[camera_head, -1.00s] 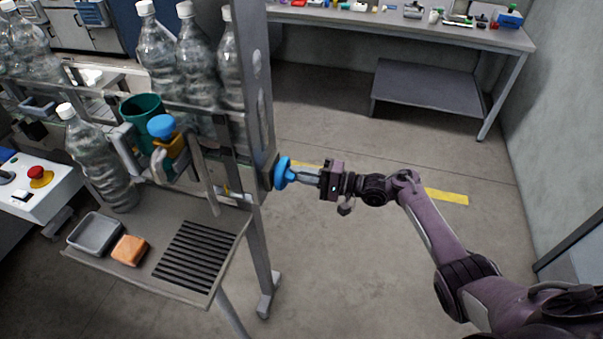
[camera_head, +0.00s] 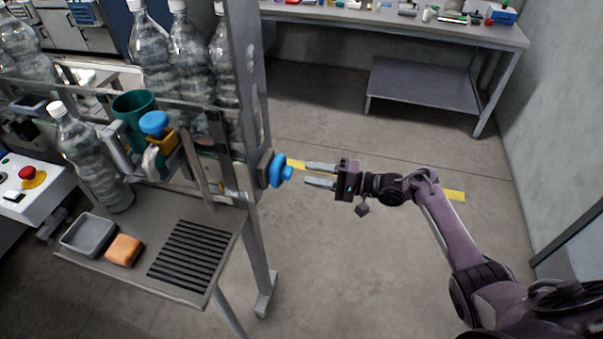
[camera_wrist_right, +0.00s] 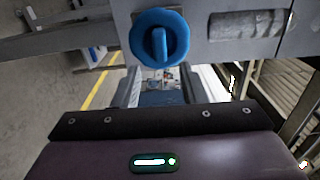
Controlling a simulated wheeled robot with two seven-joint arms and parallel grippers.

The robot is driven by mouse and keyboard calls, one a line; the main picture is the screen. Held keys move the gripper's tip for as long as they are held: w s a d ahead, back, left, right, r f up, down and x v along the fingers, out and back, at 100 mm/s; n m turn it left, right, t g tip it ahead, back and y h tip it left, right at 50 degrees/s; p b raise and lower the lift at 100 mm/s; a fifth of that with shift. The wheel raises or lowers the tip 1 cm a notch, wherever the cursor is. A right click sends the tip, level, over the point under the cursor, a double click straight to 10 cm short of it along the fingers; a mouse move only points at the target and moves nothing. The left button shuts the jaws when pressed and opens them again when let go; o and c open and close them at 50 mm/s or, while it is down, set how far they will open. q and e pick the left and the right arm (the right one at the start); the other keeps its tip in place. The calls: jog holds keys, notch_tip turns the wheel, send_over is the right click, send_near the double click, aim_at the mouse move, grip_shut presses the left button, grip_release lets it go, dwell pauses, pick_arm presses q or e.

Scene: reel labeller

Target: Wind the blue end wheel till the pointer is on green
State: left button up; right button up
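The blue end wheel (camera_head: 277,171) is mounted on the right end of the labeller frame, with a small knob facing my right gripper. My right gripper (camera_head: 308,175) is open, just to the right of the wheel, with its fingers pointing at it and a small gap between. In the right wrist view the wheel (camera_wrist_right: 160,38) shows face-on as a round disc with a raised bar, beyond the gripper (camera_wrist_right: 157,88), and nothing is between the fingers. I cannot make out the pointer or a green mark. My left gripper is not in view.
A steel post (camera_head: 249,120) stands beside the wheel. Large clear bottles (camera_head: 190,60) stand behind the rail. A shelf holds a grey tray (camera_head: 68,246), an orange sponge (camera_head: 124,250) and a black ribbed mat (camera_head: 170,276). The floor to the right is open.

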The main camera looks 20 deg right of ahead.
jog(key=v, duration=0.3)
dwell(0.5)
